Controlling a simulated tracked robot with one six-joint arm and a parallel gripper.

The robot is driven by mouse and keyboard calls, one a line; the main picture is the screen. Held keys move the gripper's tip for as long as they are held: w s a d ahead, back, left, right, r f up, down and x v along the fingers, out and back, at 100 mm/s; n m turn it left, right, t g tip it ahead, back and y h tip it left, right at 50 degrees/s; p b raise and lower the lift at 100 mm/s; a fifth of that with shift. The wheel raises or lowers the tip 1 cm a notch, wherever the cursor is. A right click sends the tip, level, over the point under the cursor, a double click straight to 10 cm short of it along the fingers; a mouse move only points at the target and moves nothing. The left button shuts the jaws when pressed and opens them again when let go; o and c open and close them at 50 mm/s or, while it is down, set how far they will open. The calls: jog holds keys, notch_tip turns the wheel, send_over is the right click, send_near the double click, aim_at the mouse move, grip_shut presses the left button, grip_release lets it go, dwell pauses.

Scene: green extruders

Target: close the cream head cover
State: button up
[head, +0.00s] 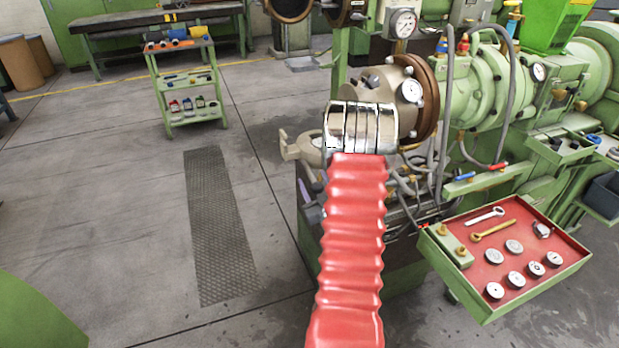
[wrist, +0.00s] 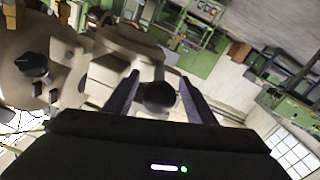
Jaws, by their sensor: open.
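The cream head cover (head: 302,148) shows in the head view left of the cream extruder head (head: 378,88), standing out from it, partly hidden by my arm. In the wrist view, a cream part (wrist: 108,70), which looks like the cover, lies beyond my fingers. A dark round knob (wrist: 160,97) shows in front of it. My gripper (wrist: 160,88) is open, its two dark fingers to either side of the knob in the picture. I cannot tell whether they touch it. In the head view my gripper is hidden behind my own wrist.
A red-lined tray (head: 530,225) with wrenches and round metal parts juts out at the right. Hoses and gauges crowd the green extruder (head: 490,95). A green shelf cart (head: 187,85) stands at the back left. The floor (head: 120,220) at left is clear.

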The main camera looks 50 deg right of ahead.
aim_at(309, 175)
jog(key=shift+x, duration=1.7)
jog(key=shift+c, duration=0.4)
jog(key=shift+a, duration=0.1)
grip_shut()
jog(key=shift+a, duration=0.25)
jog(key=shift+w, duration=0.1)
